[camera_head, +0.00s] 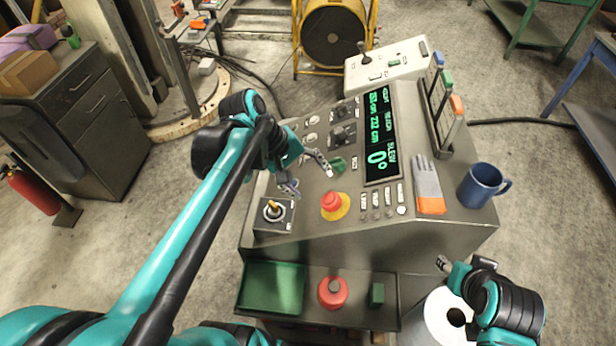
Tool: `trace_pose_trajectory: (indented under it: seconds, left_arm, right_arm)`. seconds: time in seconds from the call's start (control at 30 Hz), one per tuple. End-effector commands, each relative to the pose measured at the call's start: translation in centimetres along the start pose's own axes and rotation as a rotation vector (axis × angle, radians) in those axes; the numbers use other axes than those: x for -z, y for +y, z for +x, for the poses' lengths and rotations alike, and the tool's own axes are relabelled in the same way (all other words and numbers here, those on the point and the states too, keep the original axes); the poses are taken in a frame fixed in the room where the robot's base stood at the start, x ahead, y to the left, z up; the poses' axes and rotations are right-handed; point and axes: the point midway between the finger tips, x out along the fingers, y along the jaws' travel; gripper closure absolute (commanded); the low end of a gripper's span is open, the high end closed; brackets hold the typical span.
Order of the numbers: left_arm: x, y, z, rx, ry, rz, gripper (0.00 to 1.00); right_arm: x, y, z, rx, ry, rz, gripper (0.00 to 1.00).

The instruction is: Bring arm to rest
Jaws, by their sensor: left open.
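My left gripper (310,178) reaches over the control console (350,228) from the left, its two fingers spread apart with nothing between them. A green knob (339,165) is just right of its upper fingertip, and a red emergency button on a yellow ring (334,204) lies just below. A small joystick (272,209) on a dark box stands at the console's left front. A display with green digits (381,140) reads Height, Reach and Slew, with 0° largest. My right gripper (450,264) is low at the right front; its fingers are small and partly hidden, and I see nothing held.
A blue mug (482,186) and a grey-orange glove (428,186) lie on the console's right side. A white roll (440,318) stands beside my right gripper. A white control box (388,64) is behind.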

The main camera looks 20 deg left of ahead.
Motion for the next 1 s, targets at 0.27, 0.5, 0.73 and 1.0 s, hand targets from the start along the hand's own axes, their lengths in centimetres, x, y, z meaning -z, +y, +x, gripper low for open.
trace_pose_trajectory:
  seconds: [0.27, 0.5, 0.73, 1.0]
  left_arm:
    - [-0.1, 0.0, -0.8, 0.0, -0.001, 0.0, 0.34]
    - [0.0, 0.0, -0.8, 0.0, 0.0, 0.0, 0.34]
    - [-0.7, -0.8, 0.2, 0.014, 0.032, 0.054, 0.34]
    - [-3.3, -6.7, 5.9, 0.138, 0.3, 0.532, 0.34]
  right_arm:
    - [0.0, 0.0, 0.0, 0.0, 0.0, 0.0, 0.6]
    - [0.0, 0.0, 0.0, 0.0, 0.0, 0.0, 0.6]
    - [-0.4, 0.0, 0.6, 0.0, 0.0, 0.0, 0.6]
    - [-3.0, 0.0, 4.2, 0.0, 0.0, 0.0, 0.6]
